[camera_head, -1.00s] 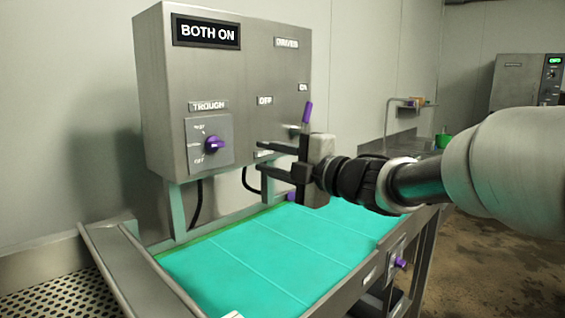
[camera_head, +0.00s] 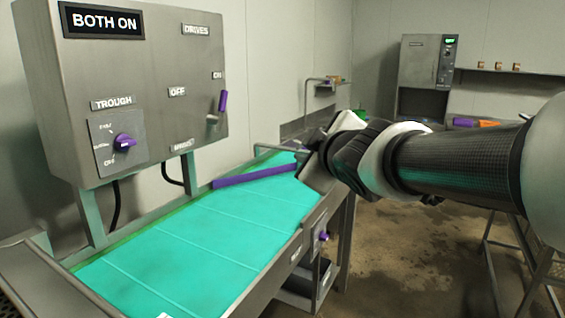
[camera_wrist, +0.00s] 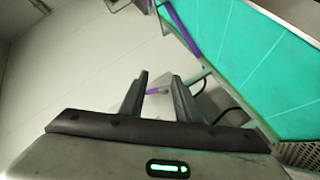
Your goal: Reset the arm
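My gripper (camera_wrist: 160,88) is open, with a clear gap between its two dark fingers in the wrist view and nothing held. In the head view my arm reaches in from the right and its dark wrist end is over the far right part of the teal belt, apart from the control box (camera_head: 150,75). The fingers are mostly hidden there. The box's display (camera_head: 103,21) reads BOTH ON. A purple-handled drives lever (camera_head: 221,101) points up near the ON label. A purple trough knob (camera_head: 124,141) sits at lower left of the box.
The teal belt (camera_head: 190,250) lies below the box, with a purple bar (camera_head: 255,176) across it. A purple knob (camera_head: 323,237) is on the table's front side. A steel cabinet (camera_head: 425,65) and a shelf (camera_head: 510,72) with small items are behind. Open floor lies at right.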

